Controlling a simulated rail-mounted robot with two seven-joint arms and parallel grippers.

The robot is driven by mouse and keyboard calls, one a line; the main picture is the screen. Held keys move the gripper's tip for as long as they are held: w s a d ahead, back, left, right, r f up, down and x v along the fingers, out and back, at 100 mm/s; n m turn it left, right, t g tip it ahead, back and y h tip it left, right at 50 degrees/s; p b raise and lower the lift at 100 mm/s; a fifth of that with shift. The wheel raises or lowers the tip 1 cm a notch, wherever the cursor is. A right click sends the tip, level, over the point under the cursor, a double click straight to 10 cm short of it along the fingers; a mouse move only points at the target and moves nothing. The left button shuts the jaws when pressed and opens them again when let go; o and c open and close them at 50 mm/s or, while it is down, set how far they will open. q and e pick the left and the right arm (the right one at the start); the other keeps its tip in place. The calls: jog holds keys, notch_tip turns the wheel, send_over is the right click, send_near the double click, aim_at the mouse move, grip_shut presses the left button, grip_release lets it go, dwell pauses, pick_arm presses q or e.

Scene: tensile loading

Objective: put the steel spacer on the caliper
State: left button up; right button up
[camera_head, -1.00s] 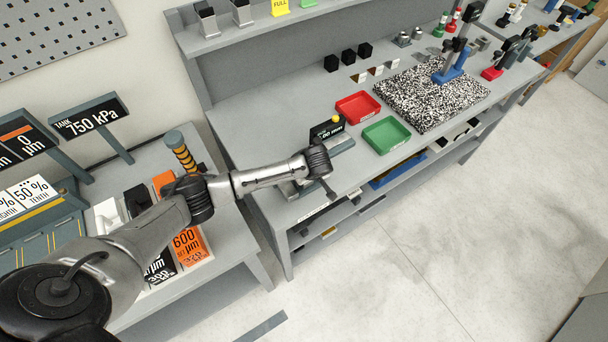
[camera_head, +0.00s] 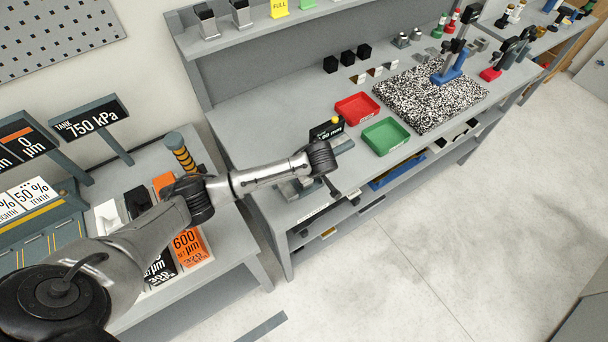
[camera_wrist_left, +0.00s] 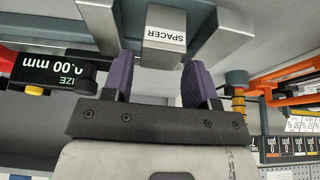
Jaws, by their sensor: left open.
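The steel spacer (camera_wrist_left: 165,38) is a grey block with a white SPACER label, seen in the left wrist view. It sits between two pale metal jaws, the left (camera_wrist_left: 98,20) and the right (camera_wrist_left: 222,42), which look like the caliper's. My left gripper (camera_wrist_left: 160,75) is open, its purple fingers on either side of the spacer; I cannot tell whether they touch it. The caliper's black readout (camera_wrist_left: 52,75) shows 0.00 mm and appears in the head view (camera_head: 327,130) at the bench's front left. In the head view my wrist hides the spacer.
A red tray (camera_head: 357,108) and a green tray (camera_head: 385,136) stand right of the caliper. A speckled plate (camera_head: 425,98) with a blue-based stand lies beyond. A side table (camera_head: 225,245) with labelled blocks is at left. Open floor (camera_head: 430,250) lies in front.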

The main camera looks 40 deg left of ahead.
pick_arm(q)
jog(key=w+v, duration=0.1)
jog(key=v, duration=0.7)
jog(key=s+d+f+m+h, duration=0.1)
jog(key=s+d+f+m, duration=0.2)
jog(key=s, duration=0.3)
jog(key=s+d+f+m+t+h, duration=0.1)
jog(key=s+d+f+m+h, duration=0.15)
jog(key=s+d, duration=0.2)
jog(key=s+d+f+m, duration=0.2)
jog(key=s+f+m, duration=0.15)
jog(key=s, duration=0.25)
jog(key=s+r+m, duration=0.1)
jog(key=s+m, duration=0.2)
jog(key=s, duration=0.5)
jog(key=s+a+r+m+t, duration=0.1)
jog(key=s+m, duration=0.3)
jog(key=s, duration=0.4)
jog(key=shift+a+r+m+h, duration=0.3)
jog(key=shift+a+r+h, duration=0.05)
jog(key=shift+r+h, duration=0.1)
